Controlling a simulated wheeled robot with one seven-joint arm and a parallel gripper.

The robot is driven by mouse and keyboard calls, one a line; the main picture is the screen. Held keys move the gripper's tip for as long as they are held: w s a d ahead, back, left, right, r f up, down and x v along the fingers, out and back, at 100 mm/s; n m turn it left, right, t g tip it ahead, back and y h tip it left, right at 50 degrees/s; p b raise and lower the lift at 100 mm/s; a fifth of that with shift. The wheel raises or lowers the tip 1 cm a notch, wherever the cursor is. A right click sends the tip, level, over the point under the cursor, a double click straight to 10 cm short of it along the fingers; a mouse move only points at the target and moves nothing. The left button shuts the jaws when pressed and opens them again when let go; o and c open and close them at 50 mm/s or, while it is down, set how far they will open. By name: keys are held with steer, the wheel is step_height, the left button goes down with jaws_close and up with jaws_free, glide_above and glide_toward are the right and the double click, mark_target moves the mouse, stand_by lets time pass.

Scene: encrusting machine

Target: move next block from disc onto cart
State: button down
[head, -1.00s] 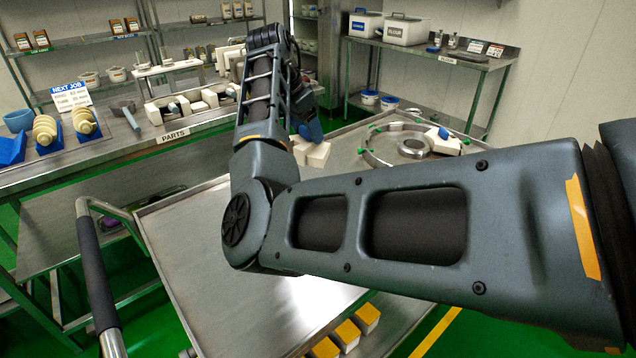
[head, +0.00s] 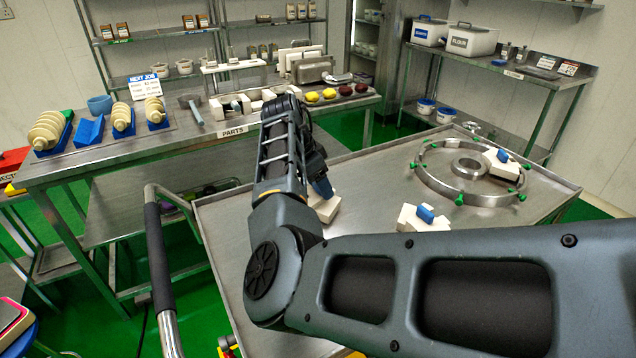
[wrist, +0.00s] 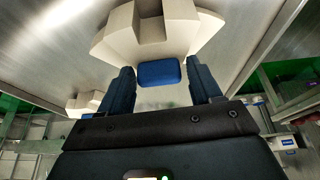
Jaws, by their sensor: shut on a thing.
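My gripper (wrist: 163,88) is shut on the blue handle (wrist: 160,73) of a pale block (wrist: 150,30) in the wrist view. In the head view my gripper (head: 321,186) is over the left part of the steel cart (head: 235,232), with the held block (head: 324,208) partly hidden behind my arm. I cannot tell whether it touches the cart top. A steel ring disc (head: 425,185) with green knobs lies at the right. One blue-handled block (head: 497,168) sits on its right side. Another block (head: 410,218) is on the cart in front of the ring.
A parts bench (head: 215,140) with blue holders and pale parts stands at the left. The cart's black push handle (head: 160,255) is at the cart's left edge. A side table (head: 490,70) with boxes stands at back right. Bare cart top shows left of the held block.

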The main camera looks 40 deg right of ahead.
steer(key=shift+f, duration=0.35)
steer(key=shift+f, duration=0.15)
steer(key=shift+c, duration=1)
jaws_free()
steer(key=shift+r, duration=0.3)
steer(key=b+v, duration=0.2)
steer(key=v, duration=0.9)
steer(key=shift+a+r, duration=0.2)
steer(key=shift+r, duration=0.15)
